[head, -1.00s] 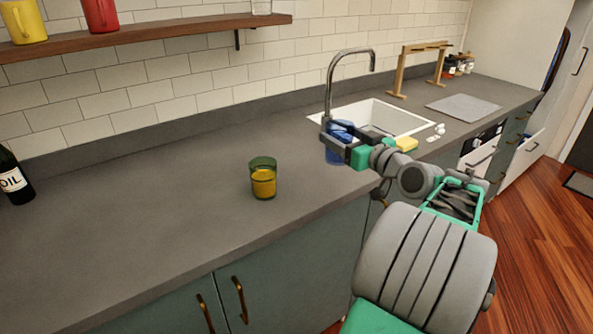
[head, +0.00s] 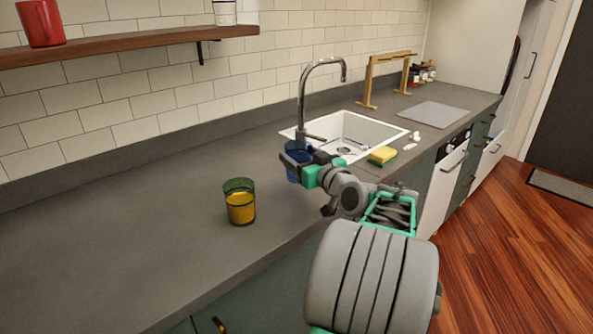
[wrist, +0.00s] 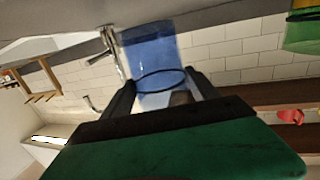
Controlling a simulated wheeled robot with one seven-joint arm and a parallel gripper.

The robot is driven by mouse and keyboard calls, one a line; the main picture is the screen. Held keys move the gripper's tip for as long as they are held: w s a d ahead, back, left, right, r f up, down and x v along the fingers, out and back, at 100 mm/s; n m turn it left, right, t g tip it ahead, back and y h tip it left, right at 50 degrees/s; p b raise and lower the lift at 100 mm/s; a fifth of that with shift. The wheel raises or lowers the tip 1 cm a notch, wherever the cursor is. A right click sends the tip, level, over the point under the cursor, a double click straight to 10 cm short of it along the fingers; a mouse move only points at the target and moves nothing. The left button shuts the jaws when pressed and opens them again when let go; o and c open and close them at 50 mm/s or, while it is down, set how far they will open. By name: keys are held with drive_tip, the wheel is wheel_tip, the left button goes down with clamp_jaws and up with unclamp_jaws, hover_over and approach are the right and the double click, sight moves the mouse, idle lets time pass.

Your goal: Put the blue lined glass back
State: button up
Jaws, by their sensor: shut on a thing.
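The blue glass (head: 294,165) is between the fingers of my gripper (head: 303,160), by the front left corner of the sink. My gripper is shut on it. In the wrist view the glass (wrist: 150,50) shows as see-through blue between the two dark fingers (wrist: 158,88). The fingers and arm hide part of it in the head view, and I cannot tell whether its base touches the counter. A wooden wall shelf (head: 130,43) at the upper left holds a red mug (head: 40,23) and a pale glass or cup (head: 224,12).
A green glass with yellow content (head: 240,203) stands on the counter left of my gripper. The tap (head: 302,95) rises close behind the blue glass. The counter (head: 120,225) at left is clear.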

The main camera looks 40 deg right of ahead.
drive_tip(key=shift+w+a+f+b, duration=0.1)
drive_tip(key=shift+f+b, duration=0.05)
drive_tip(key=shift+f, duration=0.55)
drive_tip(key=shift+w+a+f+b, duration=0.1)
drive_tip(key=shift+w+f, duration=0.05)
drive_tip(key=shift+f, duration=0.6)
drive_tip(key=shift+w+a+f+b, duration=0.1)
drive_tip(key=shift+f+b, duration=0.05)
drive_tip(key=shift+f, duration=0.55)
drive_tip(key=o, duration=1.9)
drive_tip(key=shift+c, duration=0.2)
drive_tip(key=shift+r+p, duration=0.3)
drive_tip(key=shift+p, duration=0.1)
drive_tip(key=v, duration=0.3)
drive_tip(key=b+v, duration=0.1)
drive_tip(key=v, duration=0.7)
drive_tip(key=shift+s+d+f, duration=0.1)
drive_tip(key=shift+f, duration=0.15)
drive_tip(key=shift+s+a, duration=0.2)
drive_tip(key=shift+s, duration=0.2)
